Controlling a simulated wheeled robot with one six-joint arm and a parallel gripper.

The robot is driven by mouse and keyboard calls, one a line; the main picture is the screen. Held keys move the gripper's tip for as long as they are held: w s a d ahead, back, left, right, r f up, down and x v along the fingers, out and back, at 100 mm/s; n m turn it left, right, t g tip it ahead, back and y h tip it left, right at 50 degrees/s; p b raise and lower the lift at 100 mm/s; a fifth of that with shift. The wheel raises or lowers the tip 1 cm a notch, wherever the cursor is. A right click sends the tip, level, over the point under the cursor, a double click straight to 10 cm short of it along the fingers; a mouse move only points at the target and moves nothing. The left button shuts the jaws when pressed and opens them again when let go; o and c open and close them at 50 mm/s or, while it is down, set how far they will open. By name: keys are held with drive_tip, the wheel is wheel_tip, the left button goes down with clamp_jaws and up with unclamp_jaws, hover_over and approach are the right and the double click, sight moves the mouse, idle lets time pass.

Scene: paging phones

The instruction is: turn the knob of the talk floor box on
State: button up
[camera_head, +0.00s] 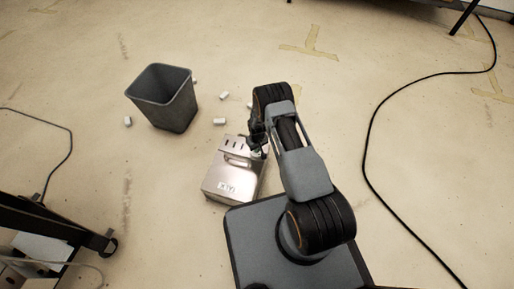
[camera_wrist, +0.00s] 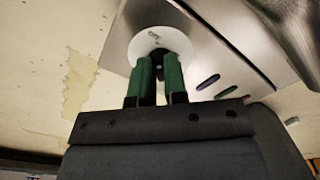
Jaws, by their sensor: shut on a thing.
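The talk floor box (camera_head: 231,181) is a silver metal box on the floor, with dark slots and a handle on top and lettering on its near face. My gripper (camera_head: 257,145) is at the box's far right corner in the head view. In the wrist view the box top (camera_wrist: 200,50) fills the upper middle, with a round white disc that has a small dark mark on it. The two green fingers of my gripper (camera_wrist: 159,72) are at this disc, shut on the knob (camera_wrist: 158,66), which is mostly hidden between them. I cannot tell which way the knob is turned.
A grey waste bin (camera_head: 163,100) stands beyond the box to the left, with several small white pieces (camera_head: 219,121) around it. A black cable (camera_head: 368,150) runs along the floor at right. Dark wheeled furniture (camera_head: 60,225) is at lower left. Floor left of the box is clear.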

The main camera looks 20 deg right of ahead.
clamp_jaws()
drive_tip(key=m+b, duration=0.1)
drive_tip(key=m, duration=0.3)
drive_tip(key=shift+a+f, duration=0.1)
drive_tip(key=shift+a, duration=0.05)
drive_tip(key=m+b, duration=0.1)
drive_tip(key=m, duration=0.3)
drive_tip(key=shift+a+m+b, duration=0.1)
drive_tip(key=shift+m+b, duration=0.2)
drive_tip(key=m+b, duration=0.1)
drive_tip(key=m, duration=0.3)
drive_tip(key=shift+w, duration=0.1)
drive_tip(key=shift+w+a+m+b, duration=0.1)
drive_tip(key=shift+m+b, duration=0.2)
drive_tip(key=shift+m, duration=2.3)
drive_tip(key=o, duration=0.7)
unclamp_jaws()
drive_tip(key=shift+c, duration=0.2)
drive_tip(key=shift+r, duration=0.2)
wheel_tip(320, 180, up, 14)
drive_tip(key=p, duration=0.6)
drive_tip(key=shift+f, duration=0.2)
